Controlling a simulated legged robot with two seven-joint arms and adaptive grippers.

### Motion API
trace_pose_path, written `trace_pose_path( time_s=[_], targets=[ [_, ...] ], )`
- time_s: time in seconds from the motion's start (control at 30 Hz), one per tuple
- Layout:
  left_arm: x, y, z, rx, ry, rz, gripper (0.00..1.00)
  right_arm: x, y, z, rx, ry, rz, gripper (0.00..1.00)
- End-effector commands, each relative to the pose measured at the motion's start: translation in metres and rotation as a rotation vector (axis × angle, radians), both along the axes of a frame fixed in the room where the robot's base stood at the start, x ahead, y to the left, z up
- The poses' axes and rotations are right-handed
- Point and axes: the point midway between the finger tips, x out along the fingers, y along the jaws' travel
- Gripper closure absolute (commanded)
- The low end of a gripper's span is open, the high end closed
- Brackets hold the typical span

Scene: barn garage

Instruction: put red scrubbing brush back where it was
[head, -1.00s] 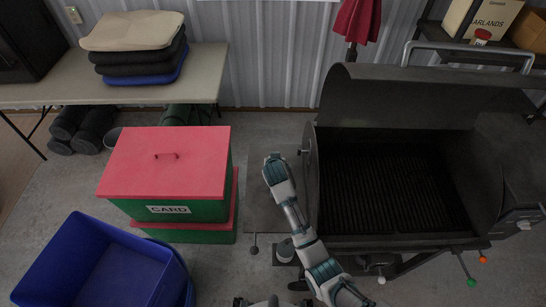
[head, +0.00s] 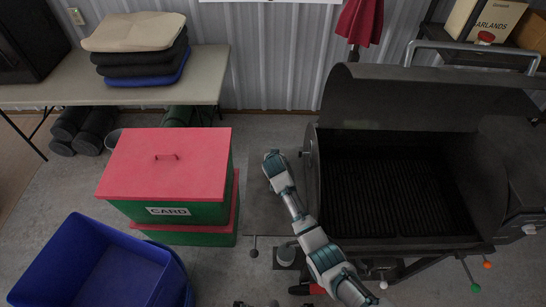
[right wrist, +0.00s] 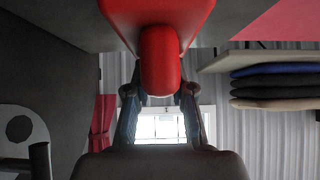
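The red scrubbing brush (right wrist: 160,60) shows large in the right wrist view, its rounded end between the two fingers of my right gripper (right wrist: 160,95). The fingers lie against its sides, so the gripper looks shut on it. That view is upside down. In the head view my right arm reaches up from the bottom, and its hand (head: 273,163) is over the grey side shelf (head: 262,205) left of the grill. The brush cannot be made out at the hand there. My left gripper is not in view.
The open grill (head: 400,195) stands close on the right, its lid raised. A green box with a red lid (head: 165,165) stands left of the shelf, and a blue bin (head: 60,265) at lower left. A table (head: 210,75) with stacked cushions (head: 135,65) is behind.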

Motion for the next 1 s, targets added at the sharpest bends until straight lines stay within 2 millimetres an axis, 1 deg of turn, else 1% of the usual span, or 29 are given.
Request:
trace_pose_path(
  time_s=[0.03, 0.07, 0.1, 0.37, 0.5, 0.6, 0.8, 1.0],
  targets=[
    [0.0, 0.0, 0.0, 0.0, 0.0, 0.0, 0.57, 0.0, -0.002, 0.0, 0.0, 0.001, -0.001, 0.63],
    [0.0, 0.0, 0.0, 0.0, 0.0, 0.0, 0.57, 0.0, -0.002, 0.0, 0.0, 0.001, -0.001, 0.55],
    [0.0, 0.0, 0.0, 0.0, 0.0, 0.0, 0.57, 0.0, -0.002, 0.0, 0.0, 0.001, -0.001, 0.53],
    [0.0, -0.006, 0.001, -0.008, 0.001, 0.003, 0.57, 0.0, 0.003, 0.0, -0.004, 0.001, 0.0, 0.53],
    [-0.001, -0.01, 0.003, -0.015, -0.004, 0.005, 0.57, -0.005, 0.004, 0.007, -0.004, -0.001, 0.0, 0.53],
    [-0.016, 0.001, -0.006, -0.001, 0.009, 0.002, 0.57, -0.016, 0.004, 0.018, -0.002, -0.002, -0.001, 0.53],
    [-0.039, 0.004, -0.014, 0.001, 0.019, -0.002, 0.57, -0.047, 0.001, 0.048, 0.0, -0.002, -0.001, 0.53],
    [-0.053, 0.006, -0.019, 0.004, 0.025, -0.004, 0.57, -0.074, -0.001, 0.073, 0.0, -0.001, 0.0, 0.53]
  ],
)
